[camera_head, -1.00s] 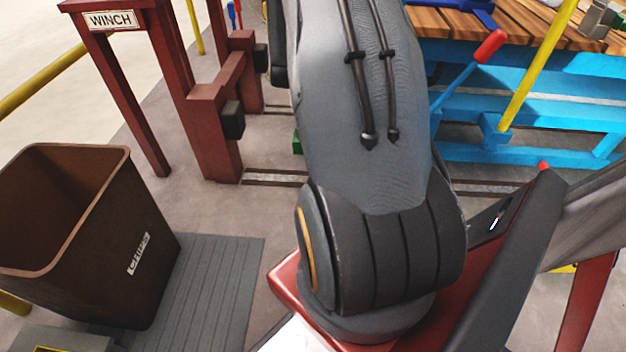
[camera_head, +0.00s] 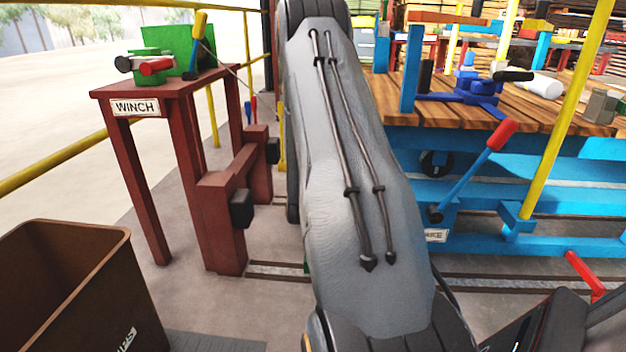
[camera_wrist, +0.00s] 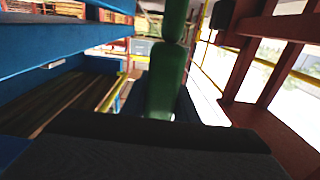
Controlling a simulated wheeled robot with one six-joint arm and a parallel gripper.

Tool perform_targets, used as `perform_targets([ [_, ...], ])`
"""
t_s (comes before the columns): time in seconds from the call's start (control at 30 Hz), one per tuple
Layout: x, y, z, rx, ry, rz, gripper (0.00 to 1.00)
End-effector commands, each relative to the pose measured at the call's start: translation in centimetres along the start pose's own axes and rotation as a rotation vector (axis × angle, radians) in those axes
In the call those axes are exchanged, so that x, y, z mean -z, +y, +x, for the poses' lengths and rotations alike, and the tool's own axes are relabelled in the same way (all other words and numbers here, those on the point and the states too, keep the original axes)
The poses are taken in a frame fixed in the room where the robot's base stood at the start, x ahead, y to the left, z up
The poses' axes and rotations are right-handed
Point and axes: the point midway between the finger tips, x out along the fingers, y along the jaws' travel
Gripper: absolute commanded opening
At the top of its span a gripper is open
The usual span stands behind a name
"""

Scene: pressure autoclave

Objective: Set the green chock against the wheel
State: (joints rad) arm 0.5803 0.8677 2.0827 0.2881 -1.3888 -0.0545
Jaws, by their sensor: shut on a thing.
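A green block, which I take to be the green chock (camera_wrist: 168,75), fills the middle of the wrist view. It stands just past the dark body of my gripper (camera_wrist: 160,130), which is shut on it; the fingertips are not clear. In the head view my arm hides the gripper, and only a sliver of green shows at the arm's left edge. A dark wheel (camera_head: 437,163) shows under the blue cart (camera_head: 480,190), right of my arm. I cannot see the chock touching a wheel.
The cart has a wooden deck (camera_head: 540,110) and a red-handled lever (camera_head: 478,165). Rails (camera_head: 275,272) cross the floor. A dark red winch stand (camera_head: 150,98) and buffer frame (camera_head: 222,215) stand at left. A brown bin (camera_head: 75,290) is at lower left. A yellow pole (camera_head: 565,110) rises at right.

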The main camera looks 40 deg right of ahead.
Motion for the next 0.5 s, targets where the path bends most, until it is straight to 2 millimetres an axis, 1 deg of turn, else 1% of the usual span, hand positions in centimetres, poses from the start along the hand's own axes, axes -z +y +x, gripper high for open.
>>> perform_targets([
  [0.07, -0.3, 0.0, 0.1, 0.0, 0.003, 0.0, 0.0],
  [0.33, -3.6, 0.0, 0.1, 0.0, 0.002, -0.001, 0.0],
  [0.5, -3.6, 0.0, 0.1, 0.0, 0.004, 0.0, 0.0],
])
